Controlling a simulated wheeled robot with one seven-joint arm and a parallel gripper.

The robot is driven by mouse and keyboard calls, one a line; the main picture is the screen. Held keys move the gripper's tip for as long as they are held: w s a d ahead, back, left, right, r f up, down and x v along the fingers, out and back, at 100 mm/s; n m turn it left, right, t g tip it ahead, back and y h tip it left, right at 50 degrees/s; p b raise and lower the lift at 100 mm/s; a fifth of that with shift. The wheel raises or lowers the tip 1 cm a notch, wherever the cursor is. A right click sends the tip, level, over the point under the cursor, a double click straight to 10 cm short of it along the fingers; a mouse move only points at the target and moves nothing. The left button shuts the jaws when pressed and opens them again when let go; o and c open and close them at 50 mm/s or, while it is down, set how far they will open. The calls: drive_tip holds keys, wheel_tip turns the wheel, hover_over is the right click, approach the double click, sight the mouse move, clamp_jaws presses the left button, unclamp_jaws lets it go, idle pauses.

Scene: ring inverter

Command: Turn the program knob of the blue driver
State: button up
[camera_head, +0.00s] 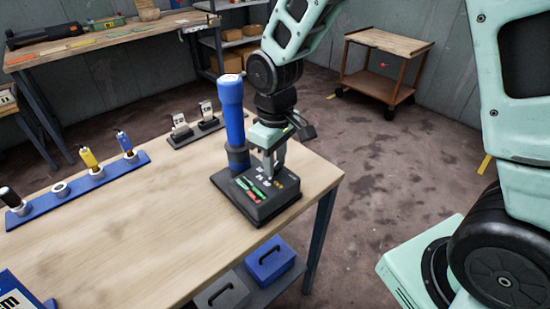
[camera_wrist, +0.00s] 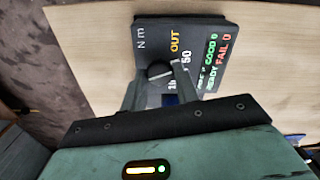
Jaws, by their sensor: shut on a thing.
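The blue driver (camera_head: 231,112) stands upright at the back of a dark control unit (camera_head: 262,208) near the table's right corner. The unit's face fills the upper middle of the wrist view, with "OUT", "GOOD 0" and "FAIL 0" lettering. The round dark program knob (camera_wrist: 159,69) sits on this face beside a small display. My gripper (camera_head: 269,174) reaches down onto the face, right of the driver. In the wrist view my gripper (camera_wrist: 158,80) has a finger on each side of the knob and is shut on it. The knob is hidden in the head view.
A blue rack (camera_head: 78,188) with several tools lies along the table's left, and a dark stand (camera_head: 195,133) with two small devices is behind the driver. Blue (camera_head: 270,260) and grey (camera_head: 222,291) boxes sit below the tabletop. Bare wood lies left of the unit.

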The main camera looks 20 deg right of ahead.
drive_tip(key=o, duration=1)
drive_tip(key=shift+c, duration=0.2)
wheel_tip(320, 180, up, 18)
drive_tip(key=shift+f, duration=0.25)
drive_tip(key=s+a+f, duration=0.2)
drive_tip(key=s+f, duration=0.1)
drive_tip(key=s, duration=0.3)
drive_tip(key=s+a+f+n, duration=0.1)
drive_tip(key=s+a+f, duration=0.1)
drive_tip(key=s, duration=0.5)
drive_tip(key=s+a+f, duration=0.1)
drive_tip(key=s+f, duration=0.3)
drive_tip(key=s, duration=0.3)
drive_tip(key=shift+a+f+n+y, duration=0.3)
drive_tip(key=shift+a+f, duration=0.1)
